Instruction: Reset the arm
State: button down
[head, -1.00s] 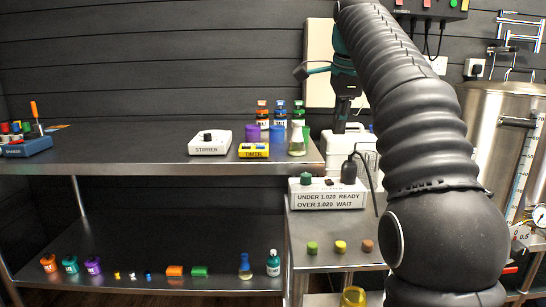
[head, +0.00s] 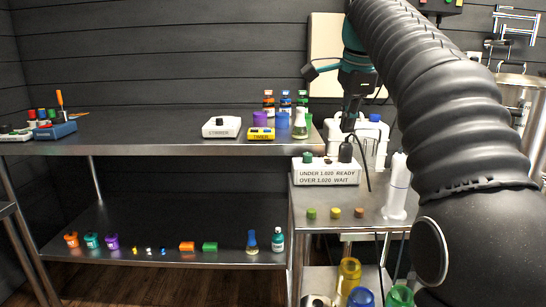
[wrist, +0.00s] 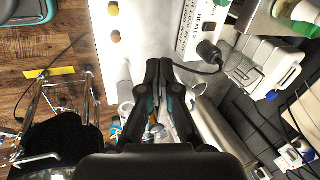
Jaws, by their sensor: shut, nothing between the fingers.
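My arm with its black ribbed sleeve fills the right of the head view and reaches up and away, its end hanging down. My gripper (head: 350,112) points downward above the side table, near the white sign box (head: 326,172). In the wrist view my gripper (wrist: 163,68) shows its dark fingers together, with nothing held between them. It seems clear of the things below it.
The steel bench (head: 160,147) holds a stirrer (head: 221,127), a yellow timer (head: 261,134) and bottles. Its lower shelf (head: 180,222) carries several small items. A white cylinder (head: 398,190) stands on the side table, with yellow (head: 348,276) and blue vessels (head: 361,297) below.

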jog(key=s+f+n+t, duration=0.1)
jog(key=s+f+n, duration=1.5)
jog(key=s+f, duration=1.2)
jog(key=shift+f+t, duration=0.4)
jog(key=shift+f, duration=0.35)
